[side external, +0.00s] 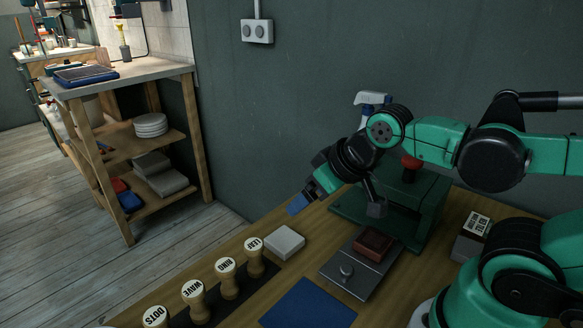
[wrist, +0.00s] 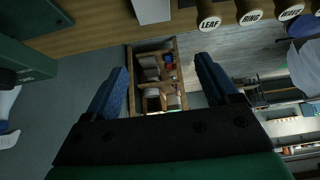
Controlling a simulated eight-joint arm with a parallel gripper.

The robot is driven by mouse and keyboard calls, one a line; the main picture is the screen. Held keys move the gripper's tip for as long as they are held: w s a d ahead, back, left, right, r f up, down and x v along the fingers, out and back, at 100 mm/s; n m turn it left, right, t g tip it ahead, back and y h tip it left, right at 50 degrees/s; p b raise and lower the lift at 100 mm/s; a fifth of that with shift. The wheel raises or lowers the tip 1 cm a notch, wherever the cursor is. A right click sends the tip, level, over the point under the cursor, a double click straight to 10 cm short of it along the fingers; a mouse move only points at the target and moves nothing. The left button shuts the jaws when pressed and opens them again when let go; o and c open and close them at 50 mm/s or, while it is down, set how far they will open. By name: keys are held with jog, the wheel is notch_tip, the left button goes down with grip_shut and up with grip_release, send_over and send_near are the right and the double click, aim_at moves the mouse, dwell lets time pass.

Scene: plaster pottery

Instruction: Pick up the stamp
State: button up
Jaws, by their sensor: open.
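Several wooden-handled stamps stand upright in a row on a dark strip at the front of the bench in the side view. Their tops read LEAF (side external: 254,258), RING (side external: 228,279), WAVE (side external: 196,303) and DOTS (side external: 155,318). My gripper (side external: 298,205) is open and empty, raised above the bench's far edge, up and right of the LEAF stamp and apart from it. In the wrist view my gripper (wrist: 160,72) shows its two blue fingers spread wide, with only floor and a distant shelf between them. LEAF (wrist: 208,20), RING (wrist: 252,16) and WAVE (wrist: 291,12) show at its upper right.
A pale block (side external: 285,241) lies close to the LEAF stamp. A grey metal plate (side external: 345,282) carries a dark red block (side external: 373,243). A green press-like frame (side external: 425,215) stands behind. A blue mat (side external: 309,304) lies in front. A spray bottle (side external: 373,99) is behind my arm.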

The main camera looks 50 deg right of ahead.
jog(key=n+g+y, duration=0.3)
jog(key=n+g, duration=0.1)
jog(key=n, duration=0.6)
send_near(195, 288)
jog(key=x, duration=0.7)
jog(key=shift+d, duration=0.1)
jog(key=shift+w+a+f, duration=0.1)
jog(key=shift+a+f, duration=0.15)
jog(key=shift+f, duration=0.15)
jog(key=shift+x, duration=2.4)
grip_shut()
